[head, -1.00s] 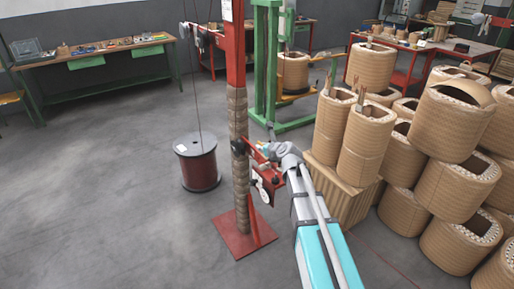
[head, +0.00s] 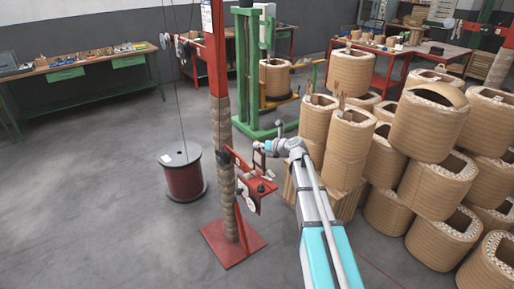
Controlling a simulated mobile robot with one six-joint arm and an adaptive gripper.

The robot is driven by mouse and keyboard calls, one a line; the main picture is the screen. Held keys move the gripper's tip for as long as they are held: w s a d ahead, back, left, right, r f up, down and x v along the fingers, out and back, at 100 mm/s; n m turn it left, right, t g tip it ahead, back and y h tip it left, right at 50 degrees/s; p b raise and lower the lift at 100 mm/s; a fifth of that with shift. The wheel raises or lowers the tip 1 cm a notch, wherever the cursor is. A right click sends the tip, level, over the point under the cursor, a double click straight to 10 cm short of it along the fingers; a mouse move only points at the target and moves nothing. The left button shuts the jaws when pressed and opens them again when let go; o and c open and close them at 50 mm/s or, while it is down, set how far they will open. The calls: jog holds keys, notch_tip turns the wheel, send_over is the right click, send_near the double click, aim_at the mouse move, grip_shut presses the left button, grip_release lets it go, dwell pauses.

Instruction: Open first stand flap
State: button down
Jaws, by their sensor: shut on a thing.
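The stand is a red post (head: 216,72) with a tan wrapped middle section and a red square foot (head: 233,243). A small red bracket (head: 261,187) with dark and light fittings sticks out from the post toward the right. The fingertips are very small here, and the exact contact is hard to see.
A dark red spool (head: 183,174) stands on the floor left of the post, with a thin line rising from it. Several tan coils (head: 349,147) are stacked close to the right of my arm. A green frame (head: 255,75) stands behind. The floor at left is clear.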

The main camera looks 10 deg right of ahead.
jog(key=shift+w+r, duration=0.1)
jog(key=shift+w, duration=0.05)
jog(key=c, duration=0.6)
grip_release()
jog(key=shift+c, duration=0.2)
